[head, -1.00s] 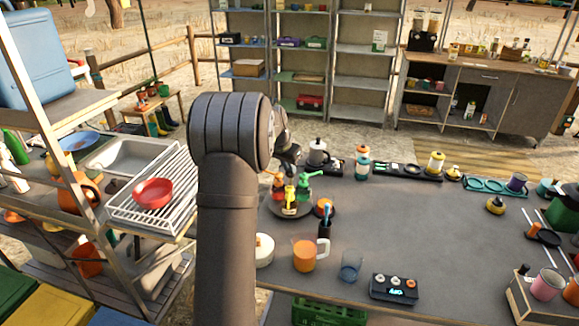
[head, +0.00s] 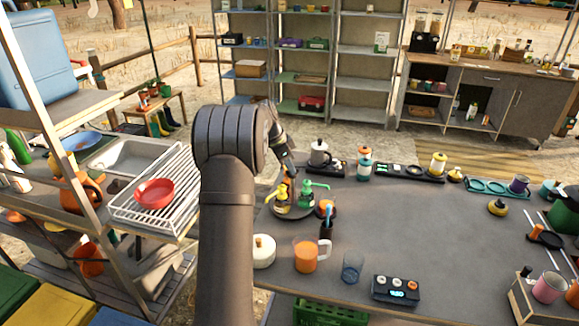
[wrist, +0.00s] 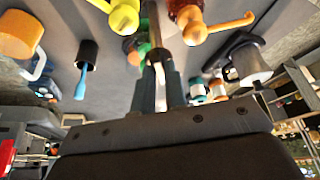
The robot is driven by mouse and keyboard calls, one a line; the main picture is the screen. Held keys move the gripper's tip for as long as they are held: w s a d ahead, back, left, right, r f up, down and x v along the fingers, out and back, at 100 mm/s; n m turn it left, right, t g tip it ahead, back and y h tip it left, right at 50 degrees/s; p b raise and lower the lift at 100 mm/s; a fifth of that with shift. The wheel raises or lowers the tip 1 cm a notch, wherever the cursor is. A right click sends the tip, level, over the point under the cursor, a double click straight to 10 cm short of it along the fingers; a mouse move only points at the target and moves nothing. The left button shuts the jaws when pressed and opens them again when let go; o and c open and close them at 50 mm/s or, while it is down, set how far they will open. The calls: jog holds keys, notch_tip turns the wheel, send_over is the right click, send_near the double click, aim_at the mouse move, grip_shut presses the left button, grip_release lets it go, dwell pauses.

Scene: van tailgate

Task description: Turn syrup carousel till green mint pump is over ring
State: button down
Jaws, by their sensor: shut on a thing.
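The syrup carousel (head: 297,212) is a dark round stand near the table's left end. The green mint pump (head: 307,192) stands on its right side, its spout pointing right.
The dark cup (head: 326,230) with a blue-handled tool stands right in front of the carousel. An orange mug (head: 306,256), a cream pot (head: 263,251) and a clear glass (head: 352,267) are nearer. A kettle (head: 319,153) stands behind.

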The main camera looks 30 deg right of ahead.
dwell(0.4)
jog(key=c, duration=1.5)
grip_release()
jog(key=shift+o, duration=0.2)
jog(key=v, duration=1.7)
jog(key=shift+r, duration=0.2)
jog(key=shift+w+f, duration=0.1)
jog(key=x, duration=1.7)
jog(key=shift+f, duration=0.15)
